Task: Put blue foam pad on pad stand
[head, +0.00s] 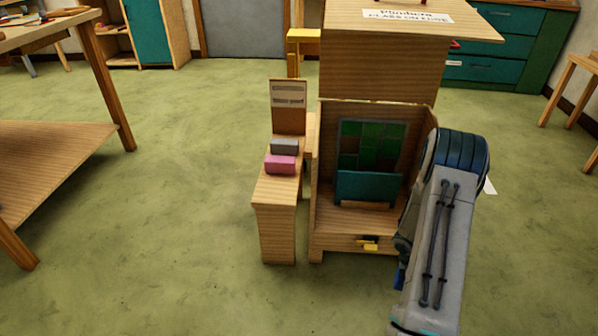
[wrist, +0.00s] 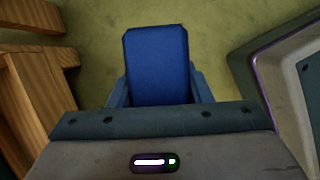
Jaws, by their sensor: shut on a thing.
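The blue foam pad (wrist: 157,62) is a blue block in the wrist view. My gripper (wrist: 160,92) is shut on it, with a finger on each side, and holds it above the green floor. In the head view my arm hides most of the gripper; a small blue patch shows at the arm's lower left edge, and I cannot tell if it is the pad. What appears to be the pad stand (head: 275,212) is a narrow wooden stand left of the cabinet. A pink pad (head: 280,164) and a grey pad (head: 284,146) lie on its top.
The wooden cabinet (head: 368,60) holds a green leaded panel (head: 372,146) behind a teal board (head: 366,187). Small yellow and dark items (head: 367,243) lie low in it. A wooden table (head: 58,150) stands at left. Green floor (head: 180,190) is clear between table and stand.

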